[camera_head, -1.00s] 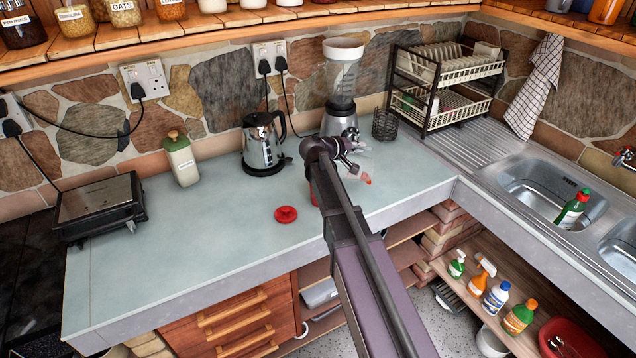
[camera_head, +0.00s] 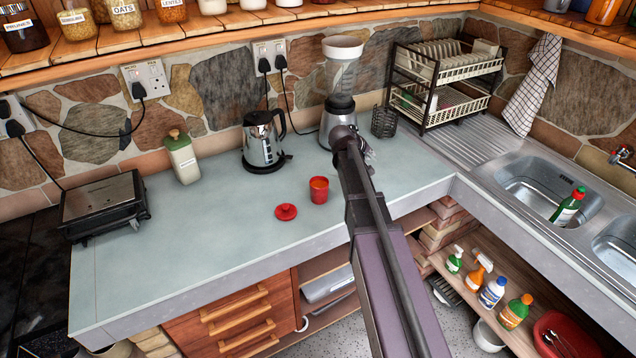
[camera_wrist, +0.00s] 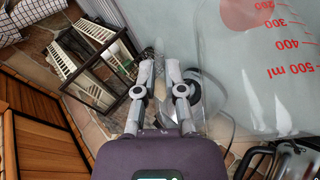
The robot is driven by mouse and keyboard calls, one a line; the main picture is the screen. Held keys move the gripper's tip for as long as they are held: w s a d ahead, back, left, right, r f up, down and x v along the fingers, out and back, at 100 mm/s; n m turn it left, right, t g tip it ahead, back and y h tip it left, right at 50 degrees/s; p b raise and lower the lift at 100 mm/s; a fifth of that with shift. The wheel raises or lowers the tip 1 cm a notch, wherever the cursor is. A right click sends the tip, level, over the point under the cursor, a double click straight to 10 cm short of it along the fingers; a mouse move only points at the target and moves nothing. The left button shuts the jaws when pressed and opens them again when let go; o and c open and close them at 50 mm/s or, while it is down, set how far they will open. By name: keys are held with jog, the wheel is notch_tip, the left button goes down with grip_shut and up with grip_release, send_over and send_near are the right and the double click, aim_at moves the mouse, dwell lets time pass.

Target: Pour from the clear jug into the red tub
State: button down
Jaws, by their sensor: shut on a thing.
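The red tub (camera_head: 319,190) stands upright and open on the counter, left of my arm, with an orange-red inside. The clear jug (camera_wrist: 270,75) fills the upper right of the wrist view, its red millilitre marks upside down there. A reddish patch shows through it at the top edge; I cannot tell whether it is contents. My gripper (camera_wrist: 165,85) is shut on the jug; the grip point is hard to make out. In the head view my gripper (camera_head: 368,152) is right of and behind the tub, near the blender, mostly hidden by my arm, and the jug is not clearly visible.
A red lid (camera_head: 286,212) lies left of the tub. Behind are a blender (camera_head: 338,118), a kettle (camera_head: 264,145) and a dark wire holder (camera_head: 384,122). A dish rack (camera_head: 445,85) and sink (camera_head: 550,185) are to the right. The counter's front left is clear.

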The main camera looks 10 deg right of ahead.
jog(key=shift+d+f+y, duration=0.65)
jog(key=shift+f+y, duration=0.25)
jog(key=shift+d+f+m+y+b, duration=0.4)
jog(key=shift+d+f+y+b, duration=0.4)
jog(key=shift+f, duration=0.4)
jog(key=shift+d+f+m+y+b, duration=0.25)
jog(key=shift+d+f+y+b, duration=0.5)
jog(key=shift+d+f+y, duration=0.45)
jog(key=shift+d+f+m+y+b, duration=0.25)
jog(key=shift+d+f+y+b, duration=0.55)
jog(key=shift+f+y, duration=0.6)
jog(key=shift+r, duration=0.1)
jog(key=shift+s, duration=0.1)
